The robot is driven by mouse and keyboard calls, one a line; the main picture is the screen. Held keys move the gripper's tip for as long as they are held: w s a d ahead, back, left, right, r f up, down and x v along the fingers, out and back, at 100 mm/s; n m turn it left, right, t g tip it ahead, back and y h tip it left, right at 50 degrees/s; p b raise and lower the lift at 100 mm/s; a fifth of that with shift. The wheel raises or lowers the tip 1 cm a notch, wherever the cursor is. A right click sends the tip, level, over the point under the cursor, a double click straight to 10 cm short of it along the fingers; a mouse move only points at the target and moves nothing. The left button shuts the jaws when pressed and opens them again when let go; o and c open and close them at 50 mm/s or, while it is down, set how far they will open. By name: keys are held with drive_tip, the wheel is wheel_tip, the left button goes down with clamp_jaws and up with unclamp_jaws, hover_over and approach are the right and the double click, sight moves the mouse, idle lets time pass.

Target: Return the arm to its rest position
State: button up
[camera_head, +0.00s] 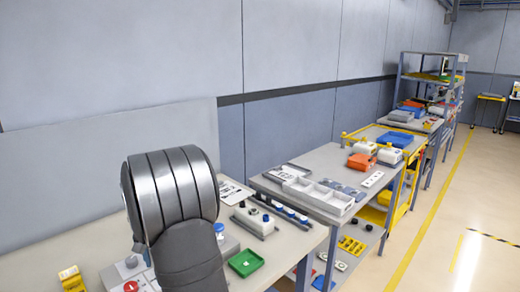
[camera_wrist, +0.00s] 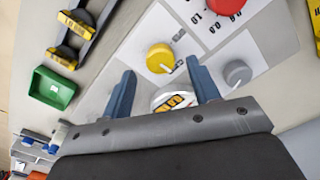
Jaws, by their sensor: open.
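My gripper (camera_wrist: 163,86) is open in the wrist view, with its two blue fingers spread apart above a light control panel (camera_wrist: 207,52). A white round part with a yellow-and-black label (camera_wrist: 172,99) shows between the fingers near their base; I cannot tell whether it touches them. A yellow knob (camera_wrist: 160,58) lies just beyond the fingertips, and a grey knob (camera_wrist: 238,73) is to the right. In the head view my arm rises over the near bench (camera_head: 40,262) and hides part of it; the gripper itself is out of sight there.
A green tray (camera_wrist: 52,88) sits left of the panel, also seen in the head view (camera_head: 245,263). A dark rack with yellow-labelled parts (camera_wrist: 88,28) is at the upper left. A red knob (camera_wrist: 226,5) is at the top. Further benches with white trays (camera_head: 318,195) stretch away right.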

wheel_tip(320, 180, up, 15)
wheel_tip(320, 180, down, 18)
drive_tip(key=shift+r, duration=0.15)
drive_tip(key=n, duration=1.2)
drive_tip(key=shift+d, duration=0.1)
drive_tip(key=shift+n, duration=2)
